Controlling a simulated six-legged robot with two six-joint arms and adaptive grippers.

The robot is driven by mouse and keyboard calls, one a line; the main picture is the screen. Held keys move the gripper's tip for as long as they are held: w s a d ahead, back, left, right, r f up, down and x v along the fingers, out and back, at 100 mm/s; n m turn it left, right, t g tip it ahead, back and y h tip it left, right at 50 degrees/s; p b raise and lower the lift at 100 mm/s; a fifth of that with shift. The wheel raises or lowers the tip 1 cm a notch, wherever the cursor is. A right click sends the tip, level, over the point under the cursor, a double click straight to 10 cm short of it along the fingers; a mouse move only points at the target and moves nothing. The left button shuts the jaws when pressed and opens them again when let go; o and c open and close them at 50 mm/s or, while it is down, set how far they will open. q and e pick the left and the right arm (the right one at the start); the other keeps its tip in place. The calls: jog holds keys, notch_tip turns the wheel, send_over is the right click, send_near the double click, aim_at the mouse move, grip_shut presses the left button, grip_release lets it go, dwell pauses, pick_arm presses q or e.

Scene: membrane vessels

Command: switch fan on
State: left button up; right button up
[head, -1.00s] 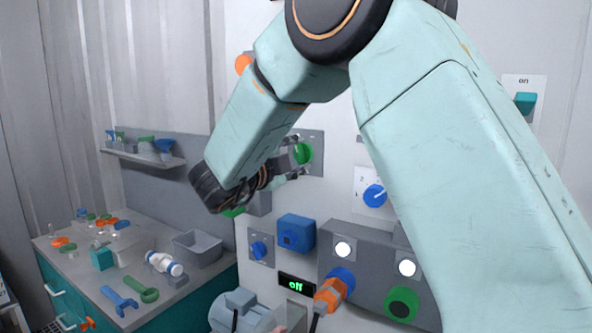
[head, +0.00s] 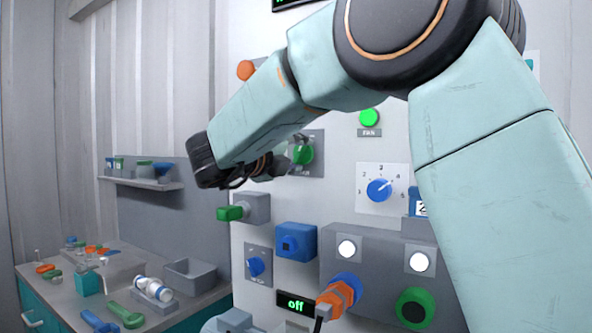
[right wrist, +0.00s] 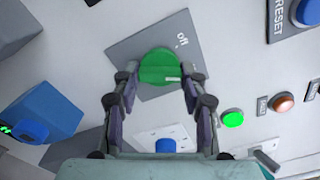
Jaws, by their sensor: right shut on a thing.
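My right gripper (head: 286,161) reaches the wall panel from the upper right in the head view. It is shut on a round green knob (head: 304,154) mounted on a grey plate (head: 315,138). In the right wrist view, the two fingers (right wrist: 158,84) sit on either side of the green knob (right wrist: 158,64), and "off" is printed on its plate. A separate green button (head: 369,118) above a label reading "FAN" shows to the right in the head view.
A blue dial (head: 379,190), a blue box (head: 296,242) and a green-tipped grey block (head: 257,208) surround the knob. A small display (head: 296,302) reads "off". A workbench (head: 190,312) with tools stands at left.

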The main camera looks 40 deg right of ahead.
jog(key=shift+f+m+b, duration=0.15)
jog(key=shift+m+b, duration=0.25)
jog(key=shift+b, duration=0.1)
jog(key=o, duration=1.1)
jog(key=shift+o, duration=0.2)
jog(key=v, duration=1.2)
